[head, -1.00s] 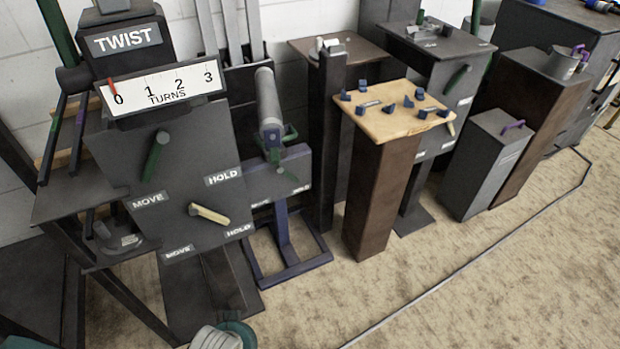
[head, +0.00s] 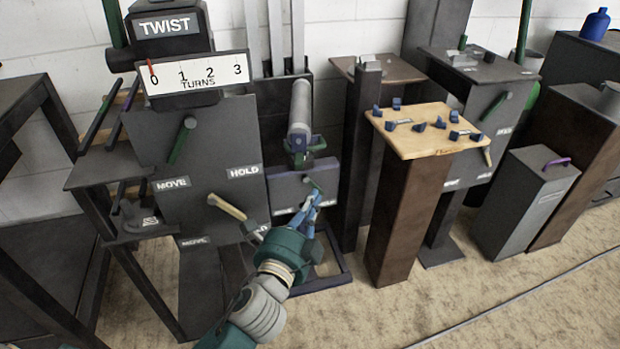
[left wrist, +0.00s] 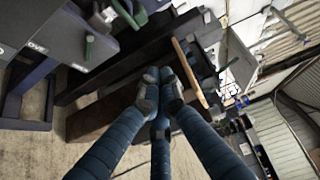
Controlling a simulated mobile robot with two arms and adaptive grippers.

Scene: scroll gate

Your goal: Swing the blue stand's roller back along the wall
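The blue stand (head: 283,190) is left of centre in the head view, before the white wall. Its grey roller (head: 300,108) points up and back along a dark panel, with a green-and-blue bracket (head: 302,143) at its near end. A small green lever (head: 313,185) is on the stand's front plate. My left gripper (head: 311,205) is in front of that plate, below the roller, and overlaps it in the picture. I cannot tell whether it touches the plate. In the left wrist view its blue fingers (left wrist: 160,88) are together with nothing seen between them. My right gripper is out of view.
Left of the stand is the TWIST panel (head: 225,135) with levers and MOVE and HOLD labels. Right of it are a dark post (head: 360,170) and a brown pedestal (head: 396,220) with several blue pieces on top. Bare floor (head: 480,290) lies in front.

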